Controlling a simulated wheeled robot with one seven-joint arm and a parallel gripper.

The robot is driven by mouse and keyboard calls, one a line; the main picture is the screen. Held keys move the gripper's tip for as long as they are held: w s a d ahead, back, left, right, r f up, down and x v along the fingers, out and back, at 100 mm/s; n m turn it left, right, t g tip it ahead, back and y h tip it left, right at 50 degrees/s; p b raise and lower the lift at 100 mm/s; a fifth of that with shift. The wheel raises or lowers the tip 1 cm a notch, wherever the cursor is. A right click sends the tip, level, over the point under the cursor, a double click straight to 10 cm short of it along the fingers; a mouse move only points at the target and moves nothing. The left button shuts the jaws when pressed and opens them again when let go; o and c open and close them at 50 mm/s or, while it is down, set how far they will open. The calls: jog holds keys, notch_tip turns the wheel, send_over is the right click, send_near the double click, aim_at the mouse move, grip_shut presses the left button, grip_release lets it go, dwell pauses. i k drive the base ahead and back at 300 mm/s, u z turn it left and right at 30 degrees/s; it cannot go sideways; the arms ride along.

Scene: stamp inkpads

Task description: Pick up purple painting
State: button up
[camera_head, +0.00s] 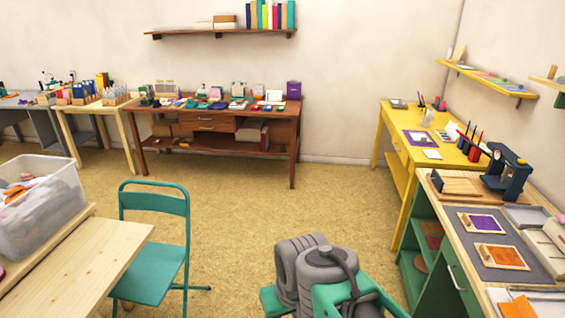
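A small board with a purple face and a wooden-coloured edge (481,222) lies flat on a dark grey mat (470,256) on the right workbench. A similar board with an orange face (500,256) lies just in front of it on the same mat. On the yellow table behind, a pale sheet with a purple border (408,137) also lies flat. I cannot tell for sure which is the purple painting; the purple-faced board is the most plainly purple. My gripper is not in view.
The right workbench (437,238) also bears a dark press (507,172) and pale trays. A teal folding chair (153,240) and a clear bin (40,210) on a wooden table stand at left. The floor between is open. A brown desk (292,128) stands at the back wall.

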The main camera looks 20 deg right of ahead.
aim_at(478, 224)
jog(key=z, duration=1.8)
jog(key=i, duration=1.9)
jog(key=u, duration=0.6)
